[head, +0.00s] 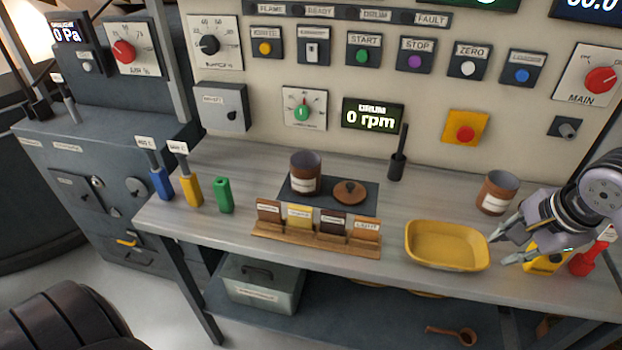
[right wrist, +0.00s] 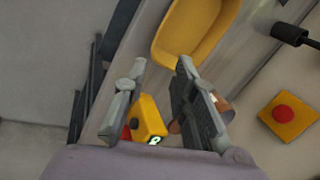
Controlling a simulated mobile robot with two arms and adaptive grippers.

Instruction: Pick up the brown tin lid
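The brown tin lid (head: 349,190), round with a small knob, lies on a dark mat (head: 328,207) on the bench. A brown tin with a pale label (head: 306,174) stands beside it, to its left. A second brown tin (head: 497,193) stands further right, behind my right gripper. My right gripper (head: 498,249) is open and empty at the right of the bench, beside the yellow tray and well right of the lid. In the right wrist view its spread fingers (right wrist: 160,70) show, with the lid out of sight. My left gripper is not in view.
A wooden rack of labelled cards (head: 316,241) stands in front of the lid. The yellow tray (head: 447,246) lies between lid and right gripper. A yellow device (head: 545,262) and a red object (head: 585,262) are near that gripper. A dark upright holder (head: 397,165) stands behind.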

